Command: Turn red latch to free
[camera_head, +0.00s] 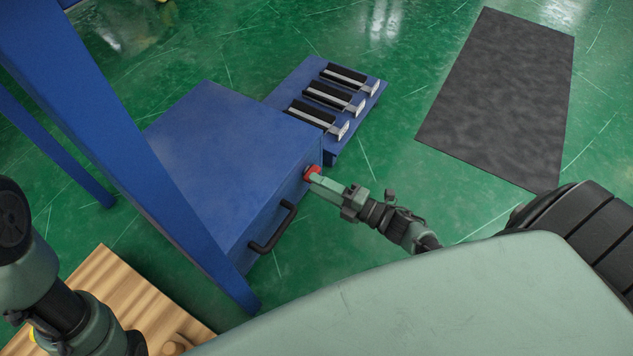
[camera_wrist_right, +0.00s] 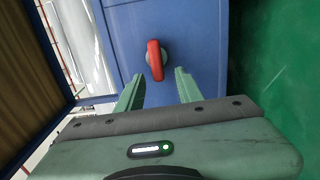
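The red latch (camera_head: 311,172) is on the front face of the blue cabinet (camera_head: 225,150), near its upper right corner. In the right wrist view the red latch (camera_wrist_right: 154,58) is a bar on a round grey base, standing nearly upright in the picture. My right gripper (camera_head: 318,182) is right in front of it. Its two fingers (camera_wrist_right: 159,75) are open, with the latch's lower end between their tips in the picture. I cannot tell whether they touch it. My left arm shows at the lower left, but its gripper is out of view.
A black handle (camera_head: 273,230) sticks out of the cabinet front, left of the latch. A blue rack with several black-and-silver pieces (camera_head: 328,96) stands behind the cabinet. A blue frame post (camera_head: 150,165) crosses the left side. A dark mat (camera_head: 500,95) lies on the green floor.

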